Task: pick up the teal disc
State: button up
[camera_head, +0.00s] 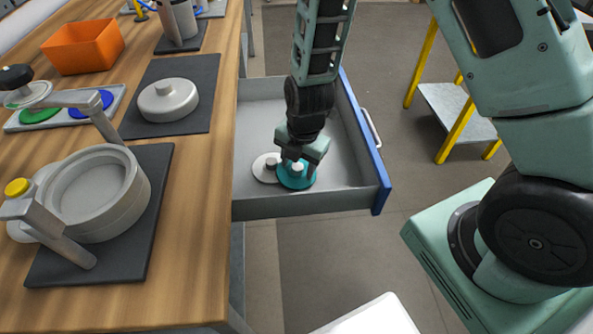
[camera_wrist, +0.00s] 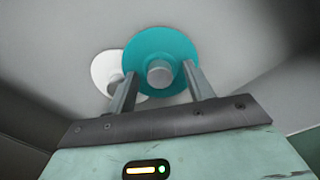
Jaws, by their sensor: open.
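The teal disc (camera_head: 296,176) lies in the open drawer (camera_head: 250,205), near the front wall in the head view. A pale knob stands up from its middle. My gripper (camera_head: 298,160) reaches down into the drawer right above it. In the wrist view the teal disc (camera_wrist: 160,50) is ahead of my gripper (camera_wrist: 160,85), whose two fingers are apart on either side of the knob. I cannot tell whether the fingertips touch the disc. A white disc (camera_head: 264,167) with a knob lies at its left, partly covered by the teal disc in the wrist view.
The drawer walls and blue front (camera_head: 365,140) stand close around my gripper. The wooden bench (camera_head: 195,200) at the left holds a grey pot (camera_head: 95,195), a round lid (camera_head: 168,100) and an orange bin (camera_head: 83,47). A yellow-legged stand (camera_head: 450,108) is at the right.

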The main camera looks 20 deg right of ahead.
grip_shut()
jog(key=shift+r, duration=0.1)
